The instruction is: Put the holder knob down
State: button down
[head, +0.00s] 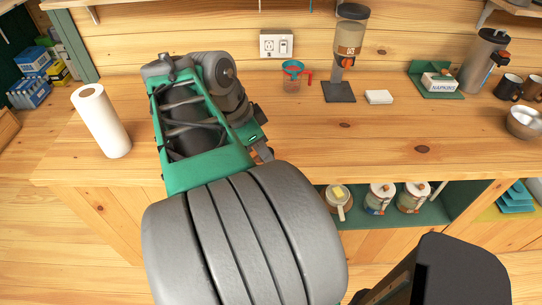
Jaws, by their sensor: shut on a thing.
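My gripper (264,153) shows only in part, at the end of my green and grey arm, over the front part of the wooden counter (385,148). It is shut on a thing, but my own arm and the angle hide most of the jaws. I cannot make out the holder knob's shape. A white paper roll (101,122) stands on the counter left of my arm, apart from the gripper. Whether the gripper's load touches the counter cannot be told.
A dispenser (349,40), a red-and-blue measuring cup (292,75), a white block (378,97), a napkin box (440,82), a flask (484,60), dark mugs (508,86) and a metal bowl (524,122) stand toward the back and right. The counter right of my gripper is clear. Canisters (380,197) sit below.

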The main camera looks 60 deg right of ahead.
jog(key=w+d+f, duration=0.1)
jog(key=d+f, duration=0.2)
jog(key=d, duration=0.1)
jog(key=w+d+f+p, duration=0.1)
jog(key=w+d+f, duration=0.1)
jog(key=d+f, duration=0.1)
jog(key=w+d+f+p, duration=0.1)
jog(key=d+f, duration=0.3)
jog(key=d, duration=0.2)
jog(key=shift+w+d+f, duration=0.1)
jog(key=shift+w, duration=0.2)
notch_tip(320, 180, down, 2)
jog(key=shift+f+p, duration=0.2)
jog(key=shift+p, duration=0.4)
jog(key=shift+f, duration=0.45)
jog(key=c, duration=1)
grip_release()
jog(key=shift+r, duration=0.1)
